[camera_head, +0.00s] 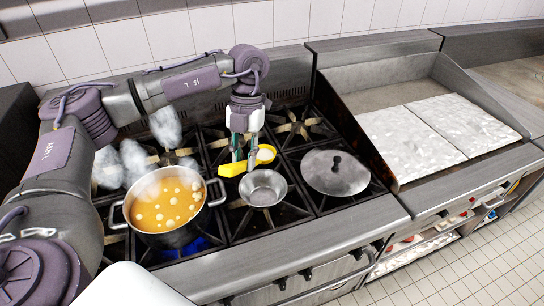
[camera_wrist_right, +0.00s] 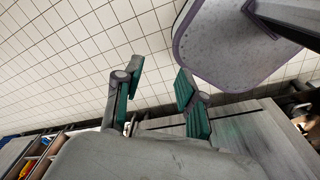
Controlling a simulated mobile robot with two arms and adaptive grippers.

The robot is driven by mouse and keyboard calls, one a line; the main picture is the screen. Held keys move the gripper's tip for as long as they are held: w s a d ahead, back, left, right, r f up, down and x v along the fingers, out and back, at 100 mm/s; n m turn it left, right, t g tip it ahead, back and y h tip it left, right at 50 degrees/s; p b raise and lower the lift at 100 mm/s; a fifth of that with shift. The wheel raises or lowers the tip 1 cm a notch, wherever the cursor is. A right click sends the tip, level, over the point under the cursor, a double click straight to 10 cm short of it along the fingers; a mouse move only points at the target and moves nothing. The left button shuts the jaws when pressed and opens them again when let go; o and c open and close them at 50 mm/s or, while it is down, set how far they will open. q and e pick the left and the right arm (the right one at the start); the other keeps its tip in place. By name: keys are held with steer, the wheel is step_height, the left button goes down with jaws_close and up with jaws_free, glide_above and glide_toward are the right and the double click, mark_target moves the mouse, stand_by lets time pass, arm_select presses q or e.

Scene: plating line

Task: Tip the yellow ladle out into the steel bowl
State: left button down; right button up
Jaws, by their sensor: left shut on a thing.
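My left gripper (camera_head: 244,162) is shut on the yellow ladle (camera_head: 236,166) by its handle, over the stove. The ladle's round cup (camera_head: 266,153) is on the right, behind the fingers, and something pale shows in it. The steel bowl (camera_head: 263,188) stands upright on the stove, just in front of the ladle in the head view, and looks empty. The cup appears beyond the bowl's far rim; its exact height is hard to tell. My right gripper (camera_wrist_right: 160,76) is open and empty in the right wrist view, with tiled floor behind it.
A steaming pot (camera_head: 166,208) of orange soup with pale lumps stands left of the bowl, with blue flame beside it. A steel lid (camera_head: 335,173) with a black knob lies to the right. A griddle (camera_head: 408,177) is farther right.

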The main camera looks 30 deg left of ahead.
arm_select(q)
steer(key=shift+a, duration=0.1)
arm_select(e)
steer(key=s+a, duration=0.1)
steer(key=a, duration=0.4)
arm_select(q)
steer(key=f, duration=0.3)
steer(key=f+b, duration=0.1)
steer(key=shift+s+a+f, duration=0.15)
steer(key=shift+a+f, duration=0.05)
steer(key=shift+a, duration=0.15)
steer(key=s+a+f+m+t+h+b, duration=0.1)
steer(key=s+a+f+m+h+b, duration=0.1)
steer(key=a+f+h+b, duration=0.7)
steer(key=a+h+b, duration=0.2)
steer(key=h+b, duration=0.4)
steer(key=b, duration=0.8)
steer(key=shift+a+m+t, duration=0.3)
steer(key=shift+a+m, duration=0.05)
steer(key=shift+m, duration=0.05)
arm_select(e)
step_height(320, 180, down, 23)
steer(key=d, duration=0.2)
steer(key=shift+w+f, duration=0.2)
